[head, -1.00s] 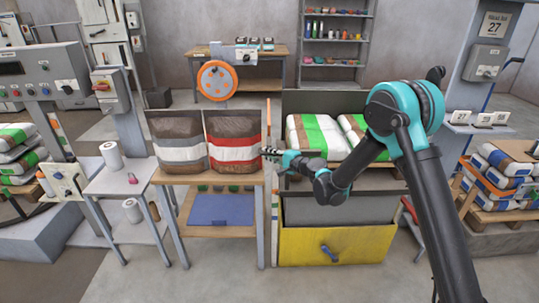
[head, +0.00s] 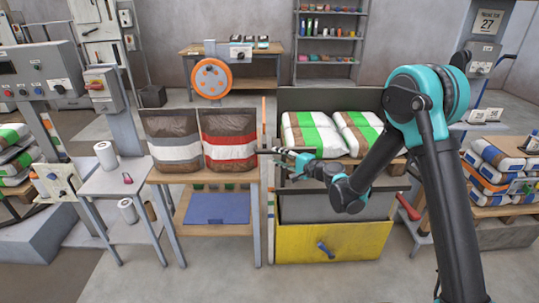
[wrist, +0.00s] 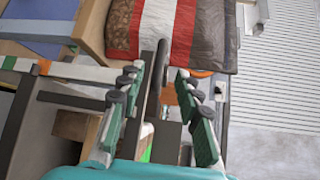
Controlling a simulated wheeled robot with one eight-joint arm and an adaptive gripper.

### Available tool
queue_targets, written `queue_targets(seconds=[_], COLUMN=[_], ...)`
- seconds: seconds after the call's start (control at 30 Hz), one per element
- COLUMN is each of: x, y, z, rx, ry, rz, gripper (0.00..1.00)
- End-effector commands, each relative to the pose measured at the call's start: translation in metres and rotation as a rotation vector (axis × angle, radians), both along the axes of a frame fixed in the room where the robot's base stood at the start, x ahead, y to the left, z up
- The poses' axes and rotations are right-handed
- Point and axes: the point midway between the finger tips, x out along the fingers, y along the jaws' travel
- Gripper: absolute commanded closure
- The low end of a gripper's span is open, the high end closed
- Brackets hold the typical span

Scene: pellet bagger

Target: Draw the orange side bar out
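A thin upright orange bar (head: 264,118) rises between the wooden table and the dark-backed bin, with white and green bands lower down. My gripper (head: 264,151) is beside it in the head view, reaching left from the bin side. In the wrist view my gripper (wrist: 160,72) has its two green-padded fingers apart. A dark narrow bar (wrist: 156,78) shows between them, and a small orange patch (wrist: 169,95) lies behind. Whether the fingers touch the bar cannot be told. The bar's contact area is partly hidden by the fingers.
Two pellet bags (head: 231,140) stand on the table (head: 208,178) just left of my gripper. White-and-green bags (head: 318,134) lie in front of the dark bin panel (head: 330,98). A yellow drawer front (head: 350,243) is below my arm. The floor in front is clear.

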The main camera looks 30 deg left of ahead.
Motion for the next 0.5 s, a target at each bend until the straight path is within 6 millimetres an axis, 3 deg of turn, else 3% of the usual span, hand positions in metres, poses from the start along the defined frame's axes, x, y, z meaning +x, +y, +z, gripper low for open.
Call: queue_targets(seconds=[0.2,0.5], x=[-0.007,-0.008], y=[-0.028,-0.035], z=[0.004,0.005], rx=[0.000,0.000], ry=[0.000,0.000], rz=[-0.001,0.001], gripper=[0.66,0.66])
